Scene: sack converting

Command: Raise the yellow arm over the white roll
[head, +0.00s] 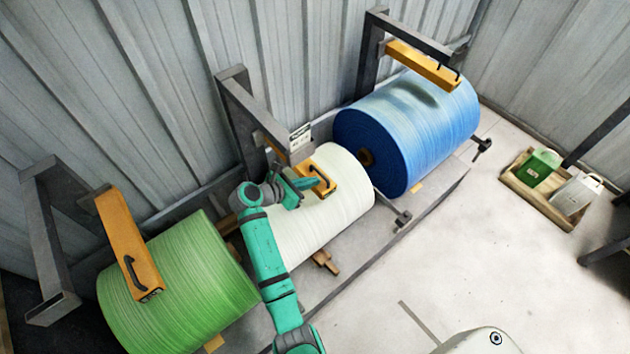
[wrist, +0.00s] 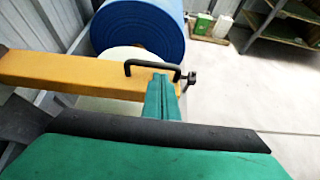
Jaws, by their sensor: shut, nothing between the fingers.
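The white roll (head: 345,205) lies between the green and blue rolls, and part of it shows in the wrist view (wrist: 128,55). The yellow arm (head: 328,186) lies low over it, close to its top. In the wrist view the yellow arm (wrist: 60,72) runs across from the left, with a black handle (wrist: 150,63) near its right end. My gripper (head: 308,183) is at this handle. In the wrist view its green fingers (wrist: 160,82) are together and empty, overlapping the handle's opening. I cannot tell whether the tips touch the handle or reach under its bar.
A green roll (head: 185,285) and a blue roll (head: 425,125) flank the white one, each with its own yellow arm. Grey metal brackets (head: 240,110) stand along the wall. A wooden tray (head: 527,190) sits at the right.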

